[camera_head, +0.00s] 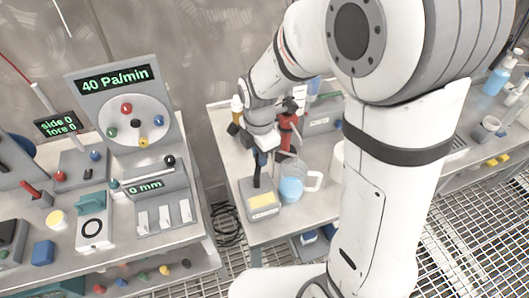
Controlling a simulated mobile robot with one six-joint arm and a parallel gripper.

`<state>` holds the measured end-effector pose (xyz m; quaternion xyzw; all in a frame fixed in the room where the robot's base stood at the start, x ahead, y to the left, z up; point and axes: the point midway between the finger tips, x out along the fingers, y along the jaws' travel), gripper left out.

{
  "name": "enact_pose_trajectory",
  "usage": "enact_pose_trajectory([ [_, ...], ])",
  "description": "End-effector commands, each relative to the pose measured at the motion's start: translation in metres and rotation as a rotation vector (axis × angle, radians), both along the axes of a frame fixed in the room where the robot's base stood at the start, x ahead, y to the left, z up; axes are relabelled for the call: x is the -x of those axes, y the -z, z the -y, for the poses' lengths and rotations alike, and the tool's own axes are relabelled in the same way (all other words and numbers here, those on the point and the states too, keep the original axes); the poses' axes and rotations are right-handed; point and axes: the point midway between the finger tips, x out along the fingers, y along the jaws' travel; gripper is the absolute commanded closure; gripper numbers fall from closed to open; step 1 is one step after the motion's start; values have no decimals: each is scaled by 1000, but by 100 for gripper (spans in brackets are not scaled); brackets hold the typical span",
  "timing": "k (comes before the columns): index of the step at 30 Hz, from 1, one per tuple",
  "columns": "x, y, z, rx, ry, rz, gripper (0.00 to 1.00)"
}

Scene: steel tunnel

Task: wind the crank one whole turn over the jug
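A clear jug with a handle (314,181) and light blue in its lower part (291,189) stands on the middle bench. Behind it rises a red device (286,130) with a dark top (291,104), which looks like the crank's mount. The crank handle itself is hard to make out. My gripper (262,160) points down to the left of the red device and the jug, above a grey box with a yellow panel (262,201) and a dark upright post. The fingers are small and dark, so I cannot tell whether they are open or touch anything.
A grey case (320,118) and an amber bottle (237,106) stand at the back of the middle bench. My arm hides much of the right side. A gap separates the benches.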

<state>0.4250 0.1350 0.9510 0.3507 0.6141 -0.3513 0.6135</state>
Motion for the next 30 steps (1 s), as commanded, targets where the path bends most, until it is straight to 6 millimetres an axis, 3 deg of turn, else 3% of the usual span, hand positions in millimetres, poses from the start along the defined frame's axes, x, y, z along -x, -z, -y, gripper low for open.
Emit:
enact_pose_trajectory([
  [5, -1, 0, 0, 0, 0, 2, 100],
  [30, -2, -1, 0, -1, 0, 6, 100],
])
